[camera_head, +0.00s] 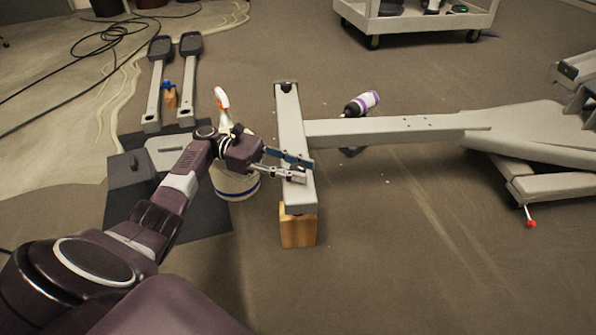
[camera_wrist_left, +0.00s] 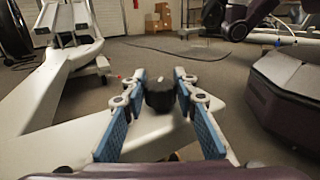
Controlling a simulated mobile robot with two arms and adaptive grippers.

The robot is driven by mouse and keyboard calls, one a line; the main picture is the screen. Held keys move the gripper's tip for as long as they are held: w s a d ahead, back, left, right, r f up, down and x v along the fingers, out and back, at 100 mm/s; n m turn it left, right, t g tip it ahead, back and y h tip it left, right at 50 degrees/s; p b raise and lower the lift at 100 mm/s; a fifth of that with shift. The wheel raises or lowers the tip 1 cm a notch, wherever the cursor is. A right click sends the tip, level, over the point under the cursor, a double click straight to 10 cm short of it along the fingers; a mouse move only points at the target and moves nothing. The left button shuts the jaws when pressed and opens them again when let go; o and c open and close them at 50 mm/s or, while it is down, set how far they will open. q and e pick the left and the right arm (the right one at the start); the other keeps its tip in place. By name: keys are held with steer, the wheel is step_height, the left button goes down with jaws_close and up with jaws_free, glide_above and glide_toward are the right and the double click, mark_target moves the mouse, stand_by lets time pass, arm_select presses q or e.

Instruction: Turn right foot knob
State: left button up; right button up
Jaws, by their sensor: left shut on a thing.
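A grey T-shaped machine frame lies on the floor, and its crossbar (camera_head: 290,120) runs up and down the picture in the head view. My left gripper (camera_head: 304,168) reaches the near end of this crossbar from the left. In the left wrist view, a dark round foot knob (camera_wrist_left: 160,96) sits between the two blue-padded fingers of my left gripper (camera_wrist_left: 163,84), which is shut on it. A dark foot (camera_head: 288,85) shows at the crossbar's far end. My right gripper is not in view.
A wooden block (camera_head: 298,229) stands under the crossbar's near end. A white bucket (camera_head: 236,186) stands just left, partly behind my arm. A purple-labelled bottle (camera_head: 362,103) is beyond the long beam (camera_head: 385,130). A white cart (camera_head: 415,24) stands at the back. The floor in front is clear.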

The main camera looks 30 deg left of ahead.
arm_select(q)
steer(key=shift+d+f, duration=0.1)
stand_by(0.3)
steer(key=o, duration=1.2)
steer(key=shift+s+a, duration=0.25)
steer(key=shift+a, duration=1)
steer(key=shift+s+a, duration=0.2)
steer(key=shift+a, duration=1)
steer(key=shift+s+a, duration=0.25)
steer(key=shift+a, duration=1)
steer(key=shift+c, duration=0.5)
